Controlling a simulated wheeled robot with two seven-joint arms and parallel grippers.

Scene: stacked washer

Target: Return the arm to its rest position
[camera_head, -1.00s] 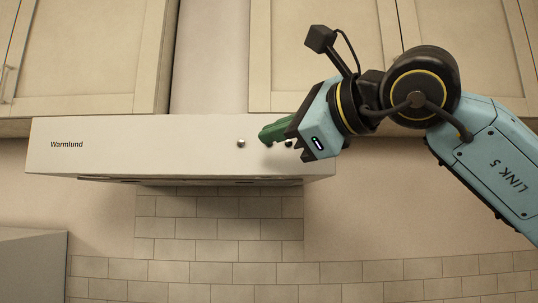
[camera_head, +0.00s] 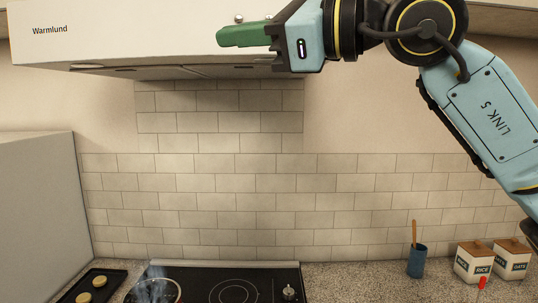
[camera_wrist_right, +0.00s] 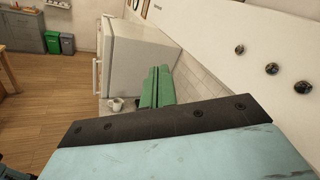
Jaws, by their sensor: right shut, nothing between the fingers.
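My right gripper (camera_head: 243,36) has green fingers and a light blue body. It is at the top of the head view, in front of the white range hood (camera_head: 120,40) marked "Warmlund". Its fingers are closed together and empty, pointing left. In the right wrist view the green fingers (camera_wrist_right: 157,88) lie side by side, with the hood's front face (camera_wrist_right: 225,40) to their right. I cannot tell whether the fingers touch the hood. My left gripper is in neither view.
Below are a black cooktop (camera_head: 215,284), a dark tray (camera_head: 92,287) with round pieces, a blue cup (camera_head: 416,262) and canisters (camera_head: 472,263) on the counter. Knobs (camera_wrist_right: 271,69) sit on the hood. A refrigerator (camera_wrist_right: 135,60) and open wooden floor (camera_wrist_right: 50,95) show in the wrist view.

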